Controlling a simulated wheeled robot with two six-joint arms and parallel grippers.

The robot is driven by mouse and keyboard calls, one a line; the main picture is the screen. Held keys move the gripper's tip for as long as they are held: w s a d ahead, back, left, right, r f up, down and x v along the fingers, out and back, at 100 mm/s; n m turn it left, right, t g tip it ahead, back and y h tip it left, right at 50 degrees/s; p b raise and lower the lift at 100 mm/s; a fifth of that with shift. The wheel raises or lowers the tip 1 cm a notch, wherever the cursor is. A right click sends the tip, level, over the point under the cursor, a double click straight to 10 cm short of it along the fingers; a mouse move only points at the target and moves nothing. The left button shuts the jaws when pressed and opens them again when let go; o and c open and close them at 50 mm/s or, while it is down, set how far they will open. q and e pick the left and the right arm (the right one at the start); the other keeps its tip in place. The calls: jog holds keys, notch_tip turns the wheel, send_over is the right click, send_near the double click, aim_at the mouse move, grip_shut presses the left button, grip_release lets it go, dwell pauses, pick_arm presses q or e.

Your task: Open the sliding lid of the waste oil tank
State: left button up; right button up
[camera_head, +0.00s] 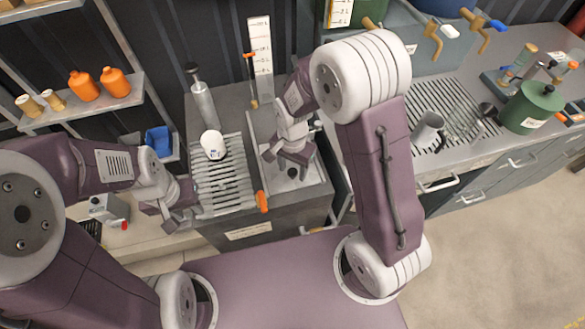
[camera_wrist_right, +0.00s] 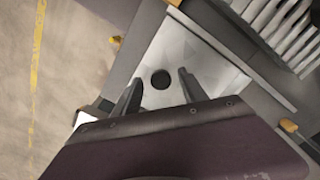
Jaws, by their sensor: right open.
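The waste oil tank appears to be the grey cabinet (camera_head: 276,219) with a label on its front. A pale flat plate (camera_head: 312,179) with a round dark hole lies on the right of its top; it also shows in the right wrist view (camera_wrist_right: 205,60). I cannot tell whether this plate is the sliding lid. My right gripper (camera_head: 287,160) is open and empty above the plate; in the right wrist view its fingers (camera_wrist_right: 160,80) stand either side of the hole. My left gripper (camera_head: 171,212) is beside the slatted grate's left edge; its jaws are unclear.
A slatted grate (camera_head: 222,184) covers the left of the top, with a white cup-like item (camera_head: 213,144) on it. An orange handle (camera_head: 262,201) stands at the front edge between grate and plate. A white gauge board (camera_head: 260,45) rises behind. Open floor (camera_head: 500,260) lies right.

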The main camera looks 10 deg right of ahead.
jog(key=shift+w+f, duration=0.15)
jog(key=shift+c, duration=0.5)
grip_shut()
jog(key=shift+w, duration=0.1)
dwell(0.8)
